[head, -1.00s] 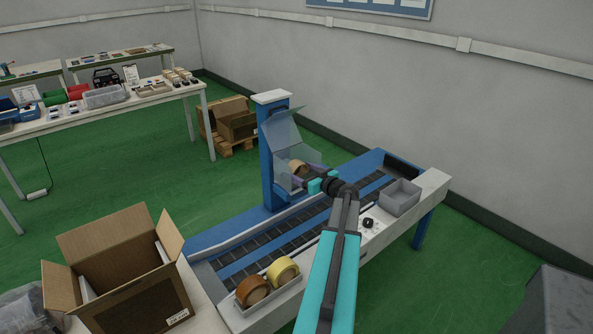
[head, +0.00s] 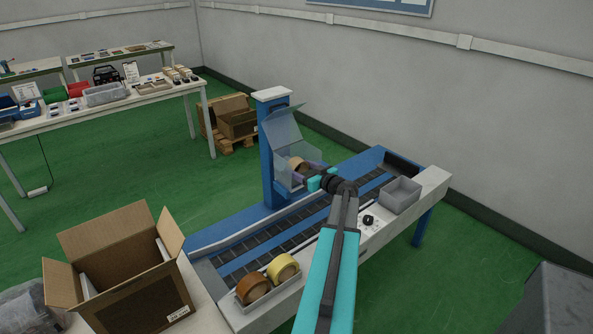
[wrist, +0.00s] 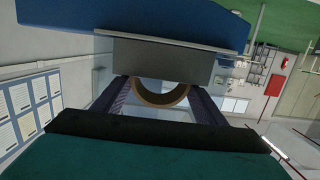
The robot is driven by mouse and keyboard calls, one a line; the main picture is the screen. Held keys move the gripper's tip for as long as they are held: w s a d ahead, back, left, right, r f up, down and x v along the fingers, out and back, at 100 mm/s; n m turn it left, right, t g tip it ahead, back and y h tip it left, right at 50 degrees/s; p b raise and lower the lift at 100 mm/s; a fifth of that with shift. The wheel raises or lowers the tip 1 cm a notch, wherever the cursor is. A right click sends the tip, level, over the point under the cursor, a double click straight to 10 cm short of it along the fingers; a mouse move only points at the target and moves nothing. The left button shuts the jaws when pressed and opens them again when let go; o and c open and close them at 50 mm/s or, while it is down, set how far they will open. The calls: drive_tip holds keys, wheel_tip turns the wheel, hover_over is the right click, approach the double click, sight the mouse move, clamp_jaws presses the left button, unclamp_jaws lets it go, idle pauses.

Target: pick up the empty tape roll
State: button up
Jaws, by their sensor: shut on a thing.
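The empty tape roll (head: 295,163) is a brown ring in the clear-lidded dispenser (head: 284,125) on the blue column. Its brown rim also shows in the wrist view (wrist: 161,103), between my two dark purple fingers. My gripper (head: 300,172) reaches in at the dispenser's open front and is shut on the roll, one finger on each side. The dispenser's lid is raised above the roll. The far part of the roll is hidden behind the grey block in the wrist view.
A brown roll (head: 252,288) and a yellow roll (head: 283,268) stand in a tray on the machine's near edge. An empty grey bin (head: 401,196) sits at right beside a black knob (head: 368,220). An open cardboard box (head: 140,305) stands at lower left.

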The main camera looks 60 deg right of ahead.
drive_tip(key=shift+r, duration=0.15)
drive_tip(key=shift+r+b, duration=1.3)
drive_tip(key=shift+r, duration=3.55)
